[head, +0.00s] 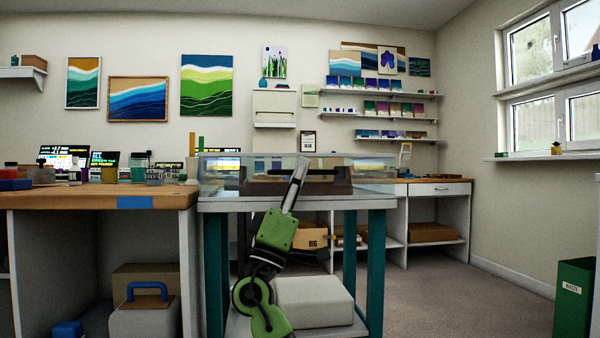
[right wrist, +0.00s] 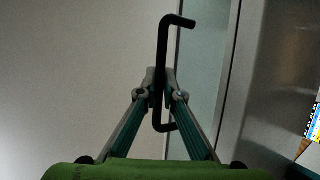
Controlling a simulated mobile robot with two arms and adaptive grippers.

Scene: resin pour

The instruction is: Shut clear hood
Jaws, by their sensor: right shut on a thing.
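The clear hood (head: 225,178) is a low see-through box on the white-topped stand with teal legs, in the middle of the head view. It looks low and level; I cannot tell whether its edge touches the stand all round. Its black bar handle (head: 318,172) runs across the front. My right gripper (head: 299,172) reaches up to the handle from below. In the right wrist view the same black handle (right wrist: 162,50) stands between the fingertips of my right gripper (right wrist: 160,82), which are shut on it. My left gripper is not in view.
A wooden workbench (head: 90,199) with cups, bottles and small screens adjoins the stand (head: 375,204) on the left. A grey bin (head: 313,300) sits on the stand's lower shelf. A green waste bin (head: 574,300) stands far right. The floor (head: 460,295) right of the stand is clear.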

